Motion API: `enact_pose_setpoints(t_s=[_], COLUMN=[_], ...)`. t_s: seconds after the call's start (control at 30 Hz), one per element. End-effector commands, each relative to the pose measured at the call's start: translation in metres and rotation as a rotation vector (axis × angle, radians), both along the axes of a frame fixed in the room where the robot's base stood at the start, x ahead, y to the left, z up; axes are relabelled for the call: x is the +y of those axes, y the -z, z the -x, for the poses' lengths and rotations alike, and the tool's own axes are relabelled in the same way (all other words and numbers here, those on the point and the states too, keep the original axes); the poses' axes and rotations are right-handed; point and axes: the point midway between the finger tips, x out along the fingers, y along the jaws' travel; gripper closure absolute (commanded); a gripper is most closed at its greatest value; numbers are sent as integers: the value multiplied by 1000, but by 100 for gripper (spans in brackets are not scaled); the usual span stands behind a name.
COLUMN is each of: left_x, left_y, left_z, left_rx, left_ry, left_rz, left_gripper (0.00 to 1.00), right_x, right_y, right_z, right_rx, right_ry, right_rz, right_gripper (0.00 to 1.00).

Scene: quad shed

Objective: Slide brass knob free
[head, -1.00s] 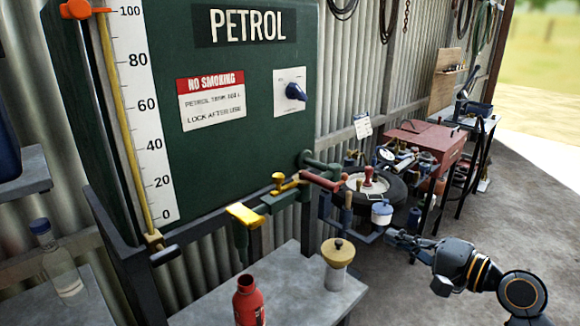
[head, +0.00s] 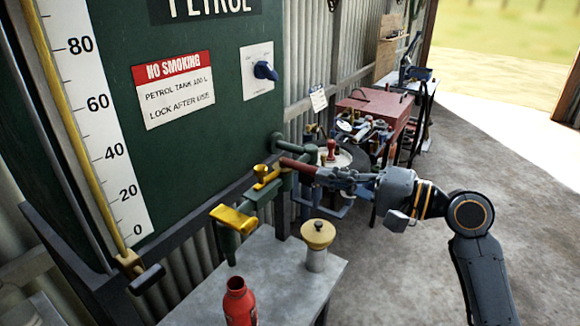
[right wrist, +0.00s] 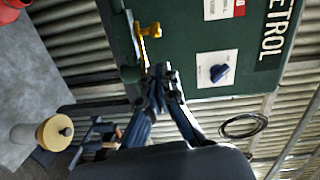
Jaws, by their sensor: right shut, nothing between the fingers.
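The brass knob (head: 262,171) sits on the green tap fitting at the bottom of the green petrol tank (head: 200,140). It also shows in the right wrist view (right wrist: 151,30), on the yellow-topped fitting. A red bar (head: 297,165) sticks out to the right of the knob. My right gripper (head: 318,173) is shut and empty, at the outer end of the red bar, right of the knob and apart from it. Whether the fingertips touch the bar I cannot tell. In the right wrist view the fingertips (right wrist: 162,82) meet below the fitting. My left gripper is out of view.
A yellow lever (head: 233,218) sits left of the knob. A red bottle (head: 239,305) and a yellow-lidded jar (head: 317,245) stand on the grey bench (head: 270,270) below. A cluttered red cabinet (head: 375,115) stands behind. The floor at right is open.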

Motion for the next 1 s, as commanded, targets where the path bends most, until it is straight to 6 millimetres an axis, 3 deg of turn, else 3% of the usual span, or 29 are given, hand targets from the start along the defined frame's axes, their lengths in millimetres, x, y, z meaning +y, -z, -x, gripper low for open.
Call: enact_pose_setpoints(t_s=[0.6, 1.0], left_x=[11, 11], left_y=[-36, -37], left_z=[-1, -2], left_rx=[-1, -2], left_ry=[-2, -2], left_rz=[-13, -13], left_gripper=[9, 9], right_x=[78, 84], right_y=[0, 3], right_z=[-47, -51], right_rx=[0, -1], right_ry=[-1, 0], right_rz=[-2, 1], right_gripper=[100, 100])
